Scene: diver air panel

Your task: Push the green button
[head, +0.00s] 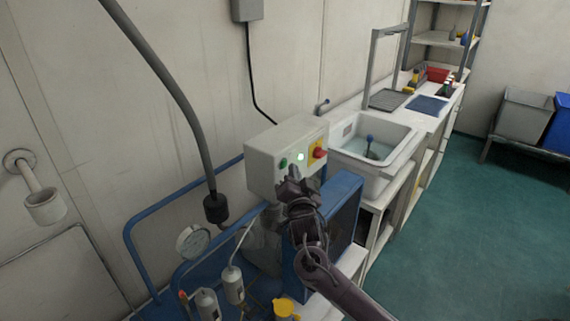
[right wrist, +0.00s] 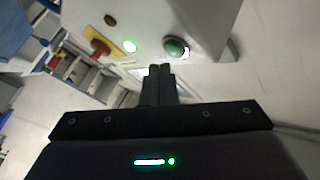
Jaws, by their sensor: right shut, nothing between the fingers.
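The green button (head: 283,163) is on the left of the front face of a light grey control box (head: 262,172) mounted by the wall. My right gripper (head: 292,172) is shut and empty, close in front of the box below the buttons. It also shows in the right wrist view (right wrist: 158,72). I cannot tell whether the tips touch the box; they appear apart from the button. My left gripper is not in view.
A lit white-green lamp (head: 300,156) and a red knob on a yellow plate (head: 319,151) sit right of the button. A blue panel (head: 343,205) stands beside my right arm. A sink (head: 376,150) is to the right; a dark hose (head: 172,90) hangs at left.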

